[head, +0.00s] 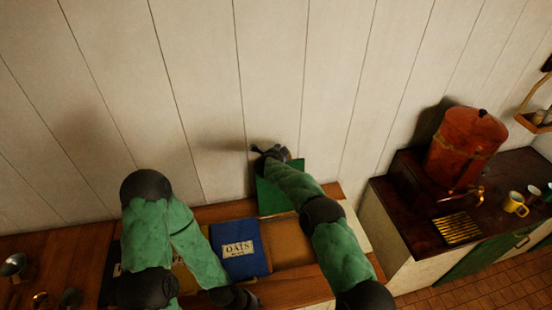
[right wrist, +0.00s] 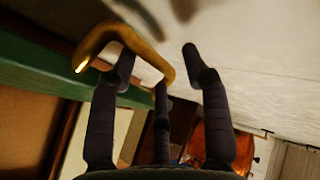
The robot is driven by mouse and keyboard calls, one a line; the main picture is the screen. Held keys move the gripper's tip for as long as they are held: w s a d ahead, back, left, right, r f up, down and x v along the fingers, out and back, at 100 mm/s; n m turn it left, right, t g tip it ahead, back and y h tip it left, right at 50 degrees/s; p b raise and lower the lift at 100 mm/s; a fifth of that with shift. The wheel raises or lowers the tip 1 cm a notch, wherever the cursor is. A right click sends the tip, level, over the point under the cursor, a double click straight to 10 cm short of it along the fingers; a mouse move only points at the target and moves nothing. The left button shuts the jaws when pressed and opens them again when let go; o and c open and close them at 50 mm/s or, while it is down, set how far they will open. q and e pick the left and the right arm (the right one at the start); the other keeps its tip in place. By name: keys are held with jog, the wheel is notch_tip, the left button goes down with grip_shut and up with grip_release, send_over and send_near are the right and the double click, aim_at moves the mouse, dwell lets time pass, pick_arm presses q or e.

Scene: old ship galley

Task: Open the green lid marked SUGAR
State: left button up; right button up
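The green lid (head: 272,198) stands raised on its edge near the plank wall, behind an uncovered brown compartment (head: 287,243). Its SUGAR marking is not visible. My right gripper (head: 262,151) is at the lid's top, close to the wall. In the right wrist view the fingers (right wrist: 158,58) are spread apart, with a curved brass-coloured handle (right wrist: 98,36) at the left finger; I cannot tell whether they touch. The green lid's edge (right wrist: 48,75) shows there too. My left gripper (head: 240,299) is low by the bin's front edge, partly hidden; its fingers are unclear.
A blue lid marked OATS (head: 239,247) lies shut left of the uncovered compartment. A red urn (head: 463,145), yellow mug (head: 515,204) and brass grate (head: 457,229) are on the dark counter (head: 408,211) at right. Metal utensils (head: 14,266) lie at far left.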

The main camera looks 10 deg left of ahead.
jog(key=v, duration=1.1)
jog(key=shift+s+d, duration=0.1)
jog(key=shift+d, duration=0.05)
dwell(0.3)
